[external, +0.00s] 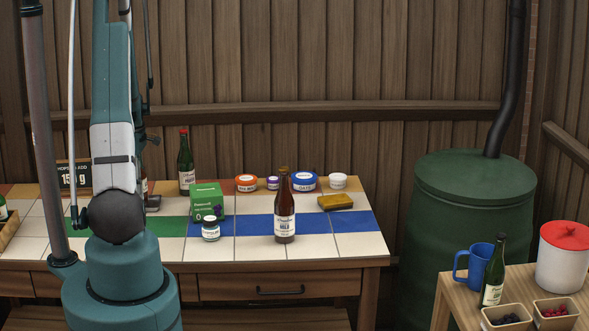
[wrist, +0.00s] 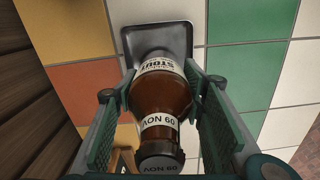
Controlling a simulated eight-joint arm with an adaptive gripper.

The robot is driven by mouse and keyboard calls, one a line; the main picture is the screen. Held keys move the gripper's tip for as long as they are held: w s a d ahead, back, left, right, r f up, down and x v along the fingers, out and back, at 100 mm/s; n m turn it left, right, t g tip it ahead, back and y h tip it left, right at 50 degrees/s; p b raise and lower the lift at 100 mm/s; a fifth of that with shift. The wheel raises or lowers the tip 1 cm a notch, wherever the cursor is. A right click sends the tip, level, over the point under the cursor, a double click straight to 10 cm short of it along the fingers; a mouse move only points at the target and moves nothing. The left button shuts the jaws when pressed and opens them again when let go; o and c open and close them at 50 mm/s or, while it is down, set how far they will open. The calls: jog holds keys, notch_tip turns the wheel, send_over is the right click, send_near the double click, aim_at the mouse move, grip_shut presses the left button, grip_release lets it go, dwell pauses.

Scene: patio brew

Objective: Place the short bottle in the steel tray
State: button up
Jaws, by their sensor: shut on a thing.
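The short bottle (wrist: 163,97) is brown glass with a white STOUT label and a dark cap, and the cap end is nearest the wrist camera. My gripper (wrist: 160,82) is shut around its body, one green pad on each side. The bottle's base end overlaps the steel tray (wrist: 158,33), a small dark grey rectangular tray with a raised rim. I cannot tell whether the base touches the tray floor. In the external view my arm hides my gripper and most of the bottle; an edge of the tray (external: 153,205) shows beside the arm.
A tall brown bottle (external: 284,215), a green box (external: 207,201), a small jar (external: 211,230) and a green bottle (external: 186,165) stand to the right on the tiled table. Several tubs line its back. A dark sign (external: 73,173) stands at left. The front tiles are mostly clear.

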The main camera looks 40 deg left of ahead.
jog(key=shift+f, duration=0.2)
jog(key=o, duration=1.2)
jog(key=shift+r, duration=0.1)
notch_tip(320, 180, up, 12)
jog(key=shift+r+p, duration=0.1)
jog(key=shift+p, duration=0.8)
